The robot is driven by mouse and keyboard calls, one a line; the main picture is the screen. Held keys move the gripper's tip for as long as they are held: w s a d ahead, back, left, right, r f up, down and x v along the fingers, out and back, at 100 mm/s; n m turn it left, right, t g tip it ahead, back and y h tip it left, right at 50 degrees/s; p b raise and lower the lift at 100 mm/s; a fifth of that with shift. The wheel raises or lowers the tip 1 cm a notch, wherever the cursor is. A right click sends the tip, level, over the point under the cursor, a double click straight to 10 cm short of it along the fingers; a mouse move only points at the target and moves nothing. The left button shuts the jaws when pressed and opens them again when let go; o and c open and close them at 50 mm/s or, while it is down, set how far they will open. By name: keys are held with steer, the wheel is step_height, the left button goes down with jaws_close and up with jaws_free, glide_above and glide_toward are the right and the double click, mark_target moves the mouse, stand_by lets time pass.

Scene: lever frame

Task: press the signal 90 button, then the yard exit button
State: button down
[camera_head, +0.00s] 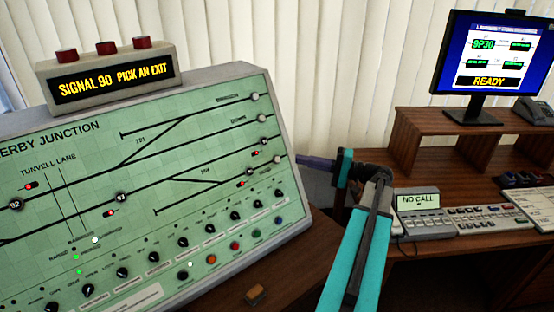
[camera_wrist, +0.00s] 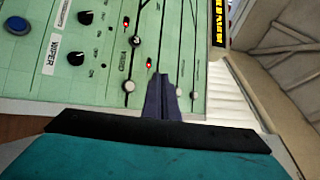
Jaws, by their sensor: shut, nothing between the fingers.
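The green signal panel (camera_head: 160,180) stands at left in the head view. The sign box (camera_head: 115,80) on top reads "SIGNAL 90 PICK AN EXIT". Round pale buttons line the panel's right edge; the lowest, a white one (camera_head: 276,160), is closest to my gripper (camera_head: 300,161). Buttons marked 92 (camera_head: 16,204) and 93 (camera_head: 121,198) show; I cannot make out one marked 90. In the wrist view my gripper (camera_wrist: 161,80) is shut and empty, its tips over the panel face; contact is unclear.
A monitor (camera_head: 497,50) reading "READY" stands on a wooden shelf (camera_head: 435,122) at right. A phone console (camera_head: 420,205) reading "NO CALL" sits on the desk below. Several knobs and coloured buttons fill the panel's lower part.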

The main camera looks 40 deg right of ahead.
steer(key=shift+w+a, duration=0.1)
steer(key=shift+w, duration=0.05)
steer(key=b, duration=0.2)
glide_toward(277, 159)
steer(key=shift+w+a+r, duration=0.3)
steer(key=shift+w+a, duration=0.35)
steer(key=shift+w+a+r, duration=0.3)
steer(key=shift+w+a, duration=0.35)
steer(key=shift+w+a+r, duration=0.3)
steer(key=shift+w+a, duration=0.35)
steer(key=shift+w+f, duration=0.1)
stand_by(0.6)
steer(key=shift+w+f, duration=0.1)
steer(key=shift+w, duration=0.2)
steer(key=shift+w+d+f+b, duration=0.1)
steer(key=shift+w+f+b, duration=0.1)
steer(key=shift+w+b, duration=0.2)
stand_by(1.2)
steer(key=shift+s+r, duration=0.1)
steer(key=shift+s, duration=0.05)
stand_by(0.3)
steer(key=shift+s+r, duration=0.3)
steer(key=shift+s, duration=0.3)
steer(key=shift+s, duration=0.1)
